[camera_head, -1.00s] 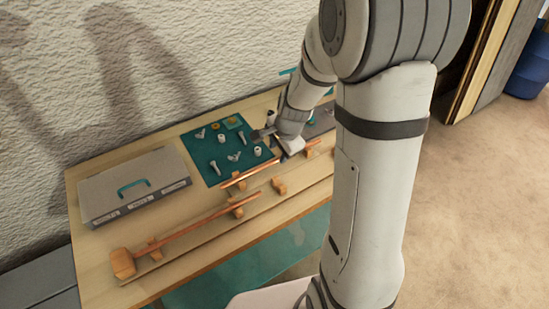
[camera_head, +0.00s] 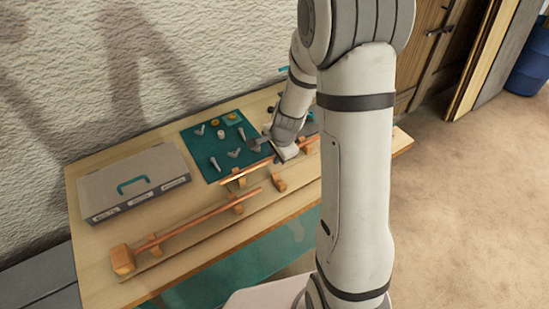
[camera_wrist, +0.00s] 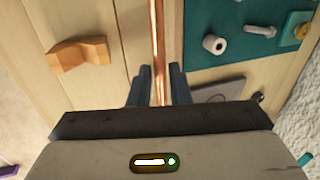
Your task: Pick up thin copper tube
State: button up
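A thin copper tube (camera_head: 241,175) lies along the bench on small wooden rests. It also shows in the wrist view (camera_wrist: 157,30), running down between the fingers. My gripper (camera_head: 277,157) is low over this tube and hides part of it in the head view. In the wrist view my gripper (camera_wrist: 161,75) is open, one finger on each side of the tube, with a gap showing on both sides. A second, longer copper-coloured rod (camera_head: 205,218) lies nearer the front on its own rests, with a wooden block (camera_head: 123,260) at its left end.
A teal mat (camera_head: 205,165) with several bolts and fittings lies behind the tube. A grey case (camera_head: 133,185) with a teal handle stands at the left by the wall. A wooden rest (camera_wrist: 80,53) stands beside the tube. The bench's front strip is mostly clear.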

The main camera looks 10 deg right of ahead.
grip_shut()
jog(key=shift+r, duration=0.1)
